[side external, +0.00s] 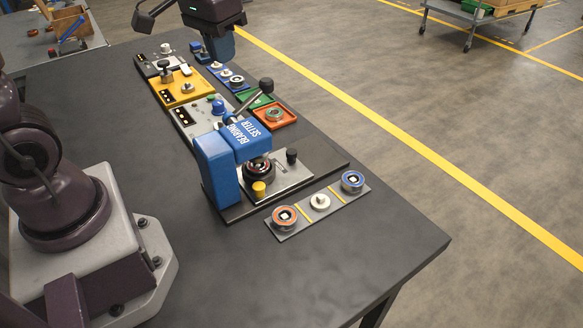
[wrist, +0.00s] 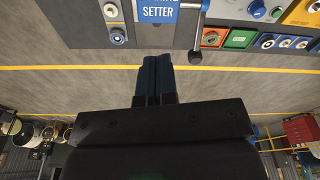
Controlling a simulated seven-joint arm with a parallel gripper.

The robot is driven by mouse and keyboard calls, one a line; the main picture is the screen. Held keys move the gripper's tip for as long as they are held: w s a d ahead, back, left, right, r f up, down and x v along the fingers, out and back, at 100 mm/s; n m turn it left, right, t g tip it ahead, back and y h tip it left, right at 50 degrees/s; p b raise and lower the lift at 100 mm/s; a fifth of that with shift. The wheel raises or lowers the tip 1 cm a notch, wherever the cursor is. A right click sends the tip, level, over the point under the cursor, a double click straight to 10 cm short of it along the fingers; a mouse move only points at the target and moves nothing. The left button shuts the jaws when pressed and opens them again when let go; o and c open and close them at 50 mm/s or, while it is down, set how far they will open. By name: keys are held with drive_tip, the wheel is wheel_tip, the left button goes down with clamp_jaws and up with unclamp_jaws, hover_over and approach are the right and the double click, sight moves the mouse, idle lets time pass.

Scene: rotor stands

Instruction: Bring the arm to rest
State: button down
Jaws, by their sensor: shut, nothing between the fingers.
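My gripper (wrist: 155,78) shows in the wrist view with its two dark blue fingers side by side, shut and empty. In that view the grey floor lies behind the fingertips, and nothing touches them. The blue bearing setter (side external: 216,170) stands on the dark table (side external: 345,255), apart from the fingers in the wrist view; its label (wrist: 160,12) shows at the top there. In the side view my arm's base is at the left. A dark body with a blue lower part (side external: 220,46) hangs at the top edge, cut off; I cannot tell its full shape.
A grey strip (side external: 334,206) with orange and blue ringed parts lies in front of the setter. Behind it are an orange tray (side external: 288,117), a yellow stand (side external: 205,88) and a blue strip (side external: 215,67). The table's front right is clear. A cart (side external: 465,14) stands beyond.

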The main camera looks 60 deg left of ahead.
drive_tip(key=s+d+r+m+t, duration=0.2)
drive_tip(key=s+d+r+t, duration=0.2)
drive_tip(key=s, duration=0.6)
drive_tip(key=shift+s+d+r+m, duration=0.2)
drive_tip(key=shift+s+d+m, duration=0.1)
drive_tip(key=shift+d, duration=0.65)
